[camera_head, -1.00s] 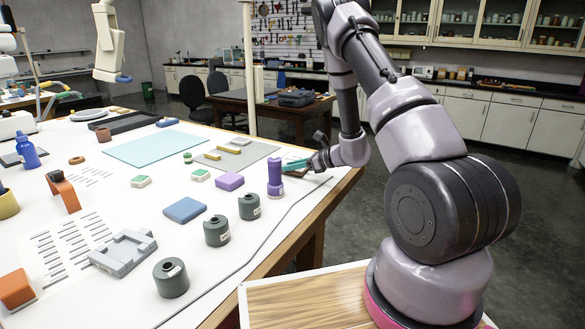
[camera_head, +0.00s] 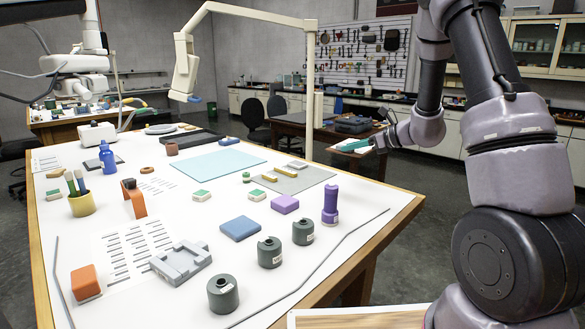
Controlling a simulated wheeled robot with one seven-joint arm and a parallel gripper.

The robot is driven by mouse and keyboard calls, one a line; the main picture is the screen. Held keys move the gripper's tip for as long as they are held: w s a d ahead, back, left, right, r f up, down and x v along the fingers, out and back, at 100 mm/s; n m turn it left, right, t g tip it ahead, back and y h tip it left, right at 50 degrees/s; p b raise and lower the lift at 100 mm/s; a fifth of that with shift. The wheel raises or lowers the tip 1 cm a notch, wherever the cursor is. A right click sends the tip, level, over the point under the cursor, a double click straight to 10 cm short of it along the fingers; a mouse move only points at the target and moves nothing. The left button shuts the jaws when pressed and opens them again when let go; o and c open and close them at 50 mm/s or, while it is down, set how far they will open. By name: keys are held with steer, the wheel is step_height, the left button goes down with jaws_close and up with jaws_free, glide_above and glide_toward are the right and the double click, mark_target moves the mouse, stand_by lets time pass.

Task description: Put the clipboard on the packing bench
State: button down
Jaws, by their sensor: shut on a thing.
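My gripper (camera_head: 368,143) is at the upper right of the head view, beyond the right back edge of the white-topped table (camera_head: 362,222). No label shows which table is the packing bench.
A purple bottle (camera_head: 330,203) and several dark grey jars (camera_head: 270,252) stand near the white table's right side. A lamp post (camera_head: 309,95) rises at its back edge. A grey case (camera_head: 355,125) is on the brown table. Open floor lies to the right.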

mark_target(366, 153)
steer(key=shift+w+d+f+m+t+h, duration=0.15)
steer(key=shift+d+m+t+h, duration=0.55)
steer(key=shift+m+t+h, duration=0.15)
steer(key=d+m+t+h, duration=0.1)
steer(key=s+d+m+t+h, duration=0.1)
steer(key=m+h, duration=0.1)
steer(key=s+d+f+m+t+h, duration=0.1)
steer(key=m+h, duration=0.1)
steer(key=shift+d+f, duration=0.1)
steer(key=shift+d, duration=0.25)
steer(key=shift+s+a, duration=0.1)
steer(key=shift+s, duration=0.05)
